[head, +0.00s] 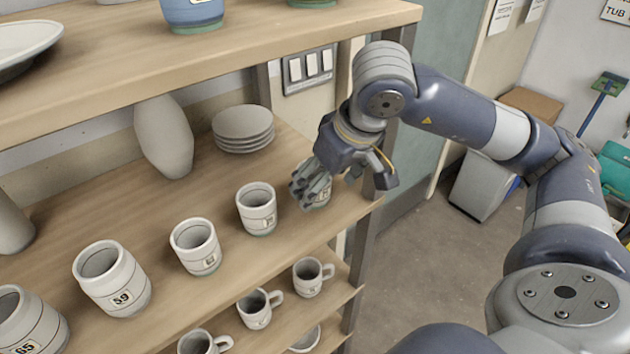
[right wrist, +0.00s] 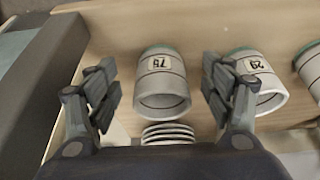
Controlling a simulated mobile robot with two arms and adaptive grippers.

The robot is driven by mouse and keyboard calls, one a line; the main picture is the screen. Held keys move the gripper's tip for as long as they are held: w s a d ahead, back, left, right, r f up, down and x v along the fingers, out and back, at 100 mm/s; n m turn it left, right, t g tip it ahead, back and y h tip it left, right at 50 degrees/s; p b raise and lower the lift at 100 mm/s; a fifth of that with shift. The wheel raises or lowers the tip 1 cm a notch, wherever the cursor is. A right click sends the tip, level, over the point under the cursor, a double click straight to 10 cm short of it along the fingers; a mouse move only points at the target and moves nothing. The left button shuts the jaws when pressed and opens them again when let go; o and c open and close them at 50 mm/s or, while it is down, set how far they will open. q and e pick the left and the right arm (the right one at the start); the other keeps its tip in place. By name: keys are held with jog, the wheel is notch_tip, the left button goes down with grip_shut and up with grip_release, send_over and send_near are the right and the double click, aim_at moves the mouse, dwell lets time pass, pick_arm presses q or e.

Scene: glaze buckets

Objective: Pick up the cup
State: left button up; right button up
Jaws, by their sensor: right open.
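A whitish cup with a dark-numbered label and a green foot stands upright at the right end of the middle shelf. In the head view this cup (head: 321,196) is mostly hidden behind my right gripper (head: 340,185). In the right wrist view the same cup (right wrist: 162,88) lies between the two spread fingers of my right gripper (right wrist: 160,92), with a gap on each side. The gripper is open and empty. Its right-hand finger in that view overlaps the neighbouring cup (right wrist: 262,82). My left gripper is not in view.
Similar cups stand in a row leftward: one (head: 257,209) close by, then another (head: 196,247) and more. A plate stack (head: 243,130) and a vase (head: 165,137) stand behind. The upper shelf (head: 250,40) is overhead. Handled mugs (head: 312,278) stand below. Open floor lies right.

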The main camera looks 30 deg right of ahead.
aim_at(314, 177)
jog(key=w, duration=0.1)
jog(key=w+p, duration=0.1)
jog(key=w, duration=0.1)
jog(key=shift+w+a+f, duration=0.1)
jog(key=shift+a+f, duration=0.05)
jog(key=shift+f, duration=0.4)
jog(key=shift+c, duration=0.5)
jog(key=c, duration=1.2)
